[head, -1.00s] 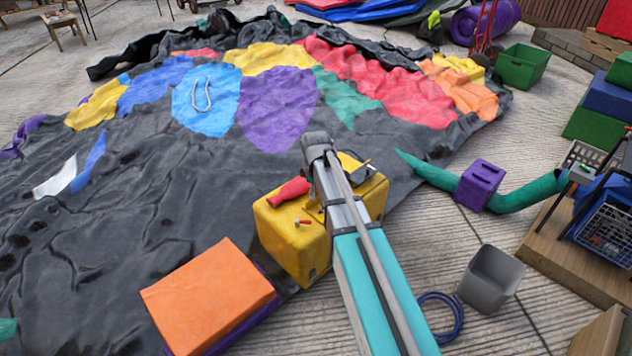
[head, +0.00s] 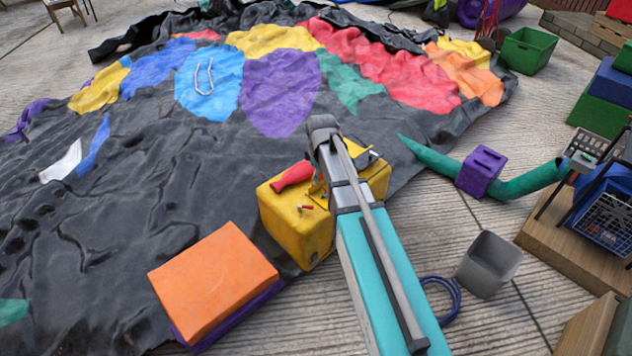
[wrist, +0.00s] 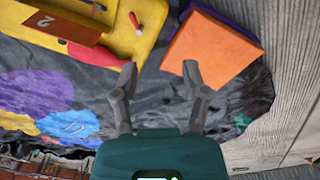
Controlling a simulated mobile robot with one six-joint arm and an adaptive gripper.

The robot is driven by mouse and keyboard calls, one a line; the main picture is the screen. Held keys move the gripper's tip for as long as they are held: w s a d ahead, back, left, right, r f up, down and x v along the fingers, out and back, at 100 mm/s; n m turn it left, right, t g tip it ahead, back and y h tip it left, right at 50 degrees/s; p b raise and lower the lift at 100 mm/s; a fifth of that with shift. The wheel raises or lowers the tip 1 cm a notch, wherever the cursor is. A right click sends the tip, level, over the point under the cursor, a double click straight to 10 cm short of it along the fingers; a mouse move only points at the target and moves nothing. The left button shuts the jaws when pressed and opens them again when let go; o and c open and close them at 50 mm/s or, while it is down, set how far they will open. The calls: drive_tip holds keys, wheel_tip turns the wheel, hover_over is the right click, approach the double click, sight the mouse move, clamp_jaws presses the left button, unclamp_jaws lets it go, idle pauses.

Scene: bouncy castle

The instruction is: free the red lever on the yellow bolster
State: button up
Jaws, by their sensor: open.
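The yellow bolster (head: 285,228) stands upright on the ground at the edge of the black sheet. The red lever (head: 293,175) lies on its top at the left, and it also shows in the wrist view (wrist: 92,54). An orange-brown plate marked 2 (wrist: 62,24) lies beside the lever's far end. A small red-tipped pin (wrist: 134,20) sits on the bolster (wrist: 150,28). My gripper (wrist: 159,74) is open and empty, with its fingertips apart from the bolster and lever. In the head view my arm hides part of the bolster's top.
An orange block (head: 212,280) on a purple one stands just left of the bolster. A grey bin (head: 488,265), a blue hose coil (head: 443,300) and a purple block (head: 482,172) on a green tube are to the right. The rumpled black sheet (head: 150,225) spreads left.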

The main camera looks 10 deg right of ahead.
sight(308, 206)
drive_tip(key=w+a+f+n+g+b, duration=0.1)
drive_tip(key=w+f+n+b, duration=0.1)
drive_tip(key=w+f+b, duration=1)
wheel_tip(308, 206, down, 2)
drive_tip(key=shift+w+a+f+n+b, duration=0.15)
drive_tip(key=shift+a+n+b, duration=0.25)
drive_tip(key=shift+b, duration=0.65)
wheel_tip(308, 206, down, 14)
drive_tip(key=b, duration=1.3)
drive_tip(key=shift+b, duration=0.35)
clamp_jaws()
